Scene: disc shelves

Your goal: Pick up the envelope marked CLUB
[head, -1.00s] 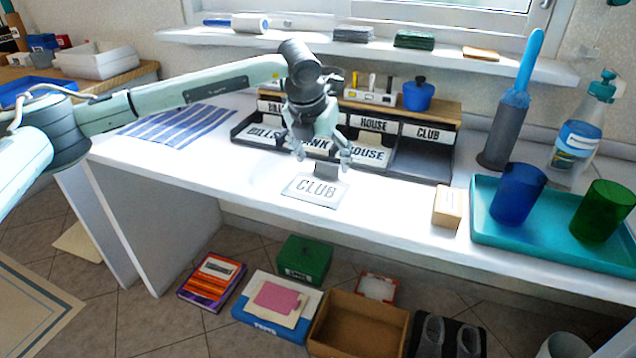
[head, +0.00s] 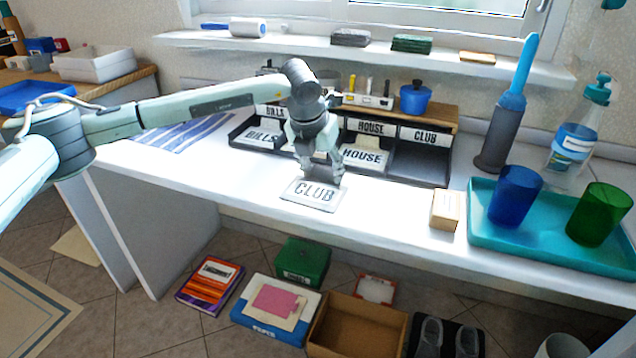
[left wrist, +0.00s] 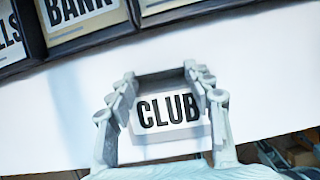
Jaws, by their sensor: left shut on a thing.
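The white envelope marked CLUB (head: 314,195) lies flat, or nearly so, near the front edge of the white desk. In the left wrist view its label (left wrist: 168,112) faces the camera, between the fingers. My left gripper (head: 321,176) is down at the envelope's far edge. In the left wrist view the gripper (left wrist: 158,78) is shut on the grey upright tab along that edge, one finger at each end. I cannot tell whether the envelope is clear of the desk. My right gripper is not in view.
A dark sorter (head: 420,169) stands behind, with BILLS, BANK and HOUSE envelopes; its CLUB compartment is empty. To the right are a small wooden block (head: 445,210) and a teal tray (head: 550,239) with blue and green cups. A striped cloth (head: 185,133) lies left.

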